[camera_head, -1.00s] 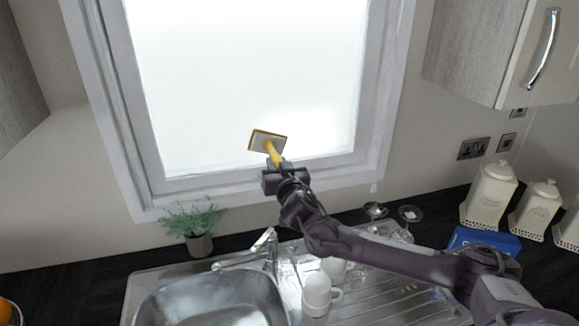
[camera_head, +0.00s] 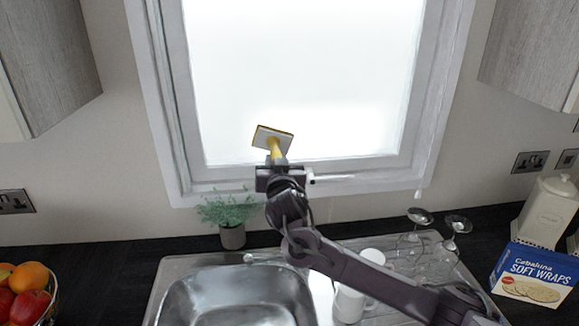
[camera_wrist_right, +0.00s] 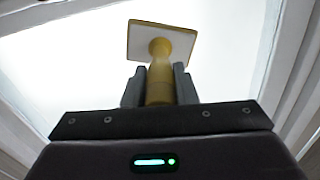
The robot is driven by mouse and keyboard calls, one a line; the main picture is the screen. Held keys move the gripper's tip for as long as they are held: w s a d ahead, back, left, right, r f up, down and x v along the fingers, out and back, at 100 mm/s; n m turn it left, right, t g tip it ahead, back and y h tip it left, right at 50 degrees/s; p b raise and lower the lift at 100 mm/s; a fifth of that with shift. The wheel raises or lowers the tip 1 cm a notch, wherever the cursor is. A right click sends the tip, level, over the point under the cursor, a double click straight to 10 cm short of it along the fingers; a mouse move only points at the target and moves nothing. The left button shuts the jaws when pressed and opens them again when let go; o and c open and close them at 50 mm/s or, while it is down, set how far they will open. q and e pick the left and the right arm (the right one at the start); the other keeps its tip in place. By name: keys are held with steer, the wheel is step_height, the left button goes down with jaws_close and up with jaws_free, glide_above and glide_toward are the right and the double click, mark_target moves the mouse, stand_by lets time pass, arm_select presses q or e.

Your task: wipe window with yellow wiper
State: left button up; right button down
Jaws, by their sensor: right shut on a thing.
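The yellow wiper (camera_head: 273,139) has a flat head with a pale face and a yellow handle. My right gripper (camera_head: 276,166) is shut on its handle and holds it head up in front of the lower part of the window (camera_head: 300,70). In the right wrist view, the wiper (camera_wrist_right: 160,45) stands between the two dark fingers (camera_wrist_right: 160,88) against the bright pane. I cannot tell whether the head touches the glass. My left gripper is not in view.
Below are a metal sink (camera_head: 235,295), a potted plant (camera_head: 230,215), white mugs (camera_head: 350,303) and upturned glasses (camera_head: 455,228). A fruit bowl (camera_head: 30,292) is at left, a Soft Wraps box (camera_head: 530,275) and canister (camera_head: 545,212) at right. Cabinets (camera_head: 45,65) flank the window.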

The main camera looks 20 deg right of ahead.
steer(key=w+a+b, duration=0.3)
steer(key=a, duration=1.1)
steer(key=p+v, duration=0.2)
steer(key=v, duration=0.1)
steer(key=p+v, duration=0.1)
steer(key=shift+s+a, duration=0.2)
steer(key=shift+a, duration=0.2)
